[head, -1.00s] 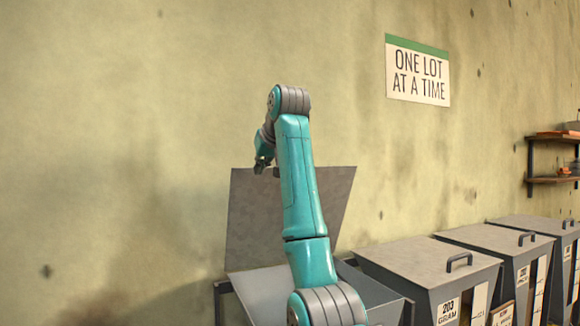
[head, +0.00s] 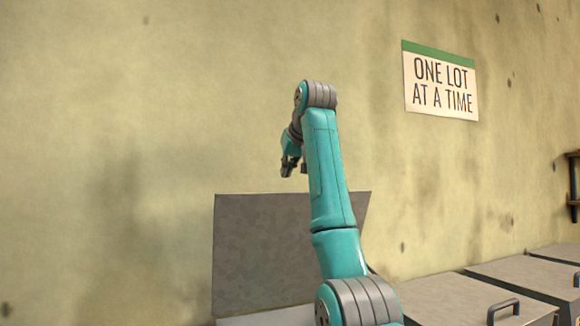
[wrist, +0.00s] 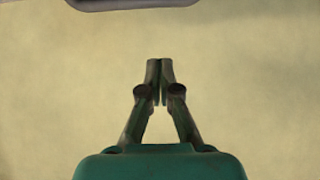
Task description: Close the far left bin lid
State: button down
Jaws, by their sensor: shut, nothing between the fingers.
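The far left bin's lid (head: 262,250) is a flat grey metal panel standing raised, nearly upright, in front of the wall in the head view. Only a thin strip of its bin (head: 270,317) shows at the bottom edge. My arm hides the lid's right part. My gripper (head: 288,168) is above the lid's top edge, left of my arm's upper end, with no clear contact with the lid. In the wrist view my gripper (wrist: 160,68) has its fingertips together and empty, with plain wall behind them. A dark grey edge, perhaps the lid's handle or rim, shows at the top there.
A bin with a closed grey lid and dark handle (head: 503,308) stands to the right, with another closed lid (head: 530,277) beyond it. A sign (head: 440,82) hangs on the wall. A shelf edge (head: 573,188) is at far right. The wall area to the left is clear.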

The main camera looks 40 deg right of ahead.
jog(key=shift+w+f, duration=0.2)
jog(key=shift+f, duration=0.75)
jog(key=shift+w+f, duration=0.15)
jog(key=shift+f, duration=0.85)
jog(key=shift+w+f, duration=0.2)
jog(key=shift+f, duration=0.75)
